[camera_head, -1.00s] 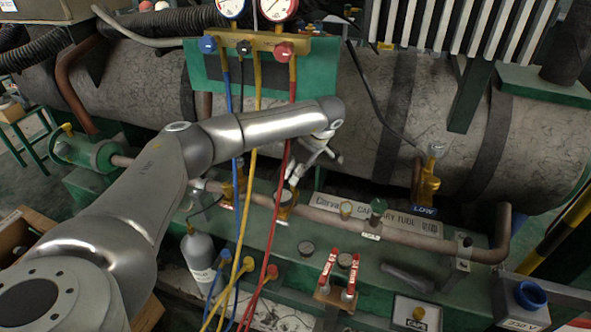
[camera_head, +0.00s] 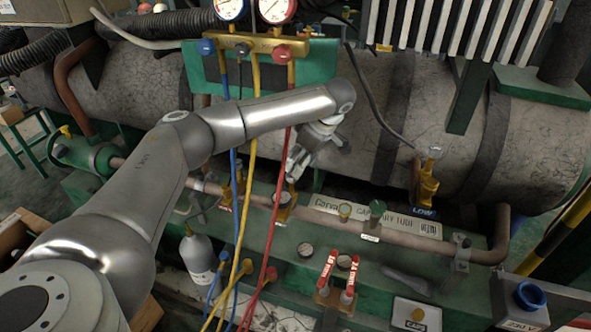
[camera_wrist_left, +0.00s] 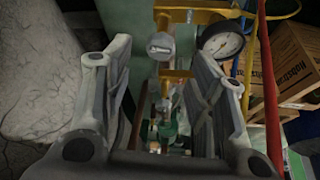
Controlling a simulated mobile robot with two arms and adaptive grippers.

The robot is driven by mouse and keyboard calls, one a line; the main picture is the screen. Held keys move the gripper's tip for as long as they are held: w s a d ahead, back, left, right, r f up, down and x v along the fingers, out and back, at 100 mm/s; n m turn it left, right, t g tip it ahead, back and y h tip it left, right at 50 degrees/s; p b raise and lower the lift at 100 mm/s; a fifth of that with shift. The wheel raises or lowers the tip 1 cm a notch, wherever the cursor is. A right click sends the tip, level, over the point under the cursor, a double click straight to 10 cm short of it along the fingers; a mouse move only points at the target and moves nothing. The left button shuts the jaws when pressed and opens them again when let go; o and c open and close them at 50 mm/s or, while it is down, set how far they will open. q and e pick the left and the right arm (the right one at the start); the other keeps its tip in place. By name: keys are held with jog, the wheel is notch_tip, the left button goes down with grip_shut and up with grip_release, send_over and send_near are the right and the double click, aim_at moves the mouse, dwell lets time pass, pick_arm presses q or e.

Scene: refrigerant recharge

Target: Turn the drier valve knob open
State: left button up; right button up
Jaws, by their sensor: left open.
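My left gripper (camera_head: 300,168) comes in over the pipe in the head view, open, its fingers near a brass valve (camera_head: 283,199). In the left wrist view its two grey fingers stand apart, with a silver-capped knob (camera_wrist_left: 160,46) on a brass fitting showing between their tips. I cannot tell whether either finger touches it. No label reading drier is legible. Another brass valve (camera_head: 227,187) is partly hidden behind the hoses. A green cylinder with a yellow knob (camera_head: 65,131) is at the far left end of the pipe. My right gripper is not in view.
Blue, yellow and red hoses (camera_head: 270,245) hang from the gauge manifold (camera_head: 250,44) close to the gripper. A brass valve (camera_head: 428,185) stands at the right above a LOW label. A pressure gauge (camera_wrist_left: 222,41) shows in the wrist view.

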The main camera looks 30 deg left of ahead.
pick_arm(q)
jog(key=v, duration=0.6)
jog(key=shift+d+r, duration=0.2)
jog(key=shift+r, duration=0.15)
